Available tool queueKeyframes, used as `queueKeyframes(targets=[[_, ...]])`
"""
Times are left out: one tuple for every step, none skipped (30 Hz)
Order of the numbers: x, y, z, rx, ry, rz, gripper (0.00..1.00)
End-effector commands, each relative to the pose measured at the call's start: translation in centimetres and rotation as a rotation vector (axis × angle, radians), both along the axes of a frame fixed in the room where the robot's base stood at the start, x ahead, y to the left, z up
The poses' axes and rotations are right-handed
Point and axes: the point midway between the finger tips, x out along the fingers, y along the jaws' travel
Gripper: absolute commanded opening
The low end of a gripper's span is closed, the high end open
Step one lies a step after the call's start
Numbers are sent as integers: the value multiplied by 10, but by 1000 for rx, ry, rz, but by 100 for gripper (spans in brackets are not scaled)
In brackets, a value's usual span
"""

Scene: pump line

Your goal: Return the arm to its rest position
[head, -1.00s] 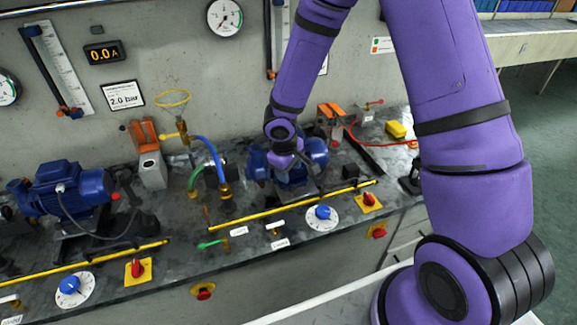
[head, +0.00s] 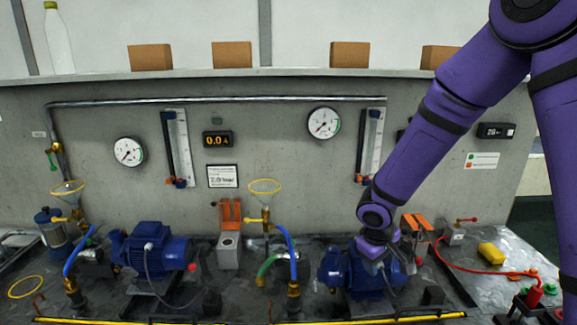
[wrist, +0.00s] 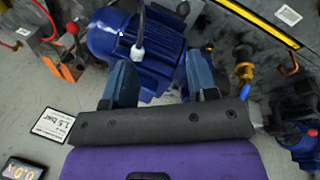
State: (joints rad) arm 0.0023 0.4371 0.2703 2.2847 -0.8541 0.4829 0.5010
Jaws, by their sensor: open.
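My purple arm (head: 432,125) reaches down from the upper right in the head view. My gripper (head: 385,265) is at the right blue pump motor (head: 345,275), over its upper right part. In the wrist view my gripper (wrist: 162,72) is open, with its two blue-grey fingers apart. The finned blue motor (wrist: 135,45) shows beyond and between the fingers. I see nothing held between them. Whether a finger touches the motor I cannot tell.
Beside the gripper stand an orange-topped block (head: 416,230) and a red cable (head: 470,268). A blue hose (head: 287,245) and yellow ring funnel (head: 265,187) are to the left. The panel (head: 270,125) carries gauges (head: 324,122). A shelf (head: 290,75) with brown boxes runs above.

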Motion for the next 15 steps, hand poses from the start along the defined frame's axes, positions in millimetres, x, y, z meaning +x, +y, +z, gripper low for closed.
queueKeyframes(targets=[[-2,-7,21,-9,-25,-23,53],[-4,-10,31,-14,-36,-36,53],[-8,-15,44,-20,-47,-53,53],[-11,-18,54,-23,-57,-67,53],[-14,-22,63,-25,-66,-81,53],[-18,-26,76,-29,-78,-98,53],[-22,-29,85,-29,-88,-113,53],[-25,-32,94,-30,-97,-125,53],[-31,-35,106,-30,-107,-143,53],[-35,-38,114,-29,-114,-158,53],[-40,-41,122,-28,-124,-170,53],[-46,-44,133,-25,-133,-188,53],[-51,-46,141,-22,-143,-201,53],[-56,-48,149,-19,-150,-212,53],[-64,-51,159,-13,-160,-231,53]])
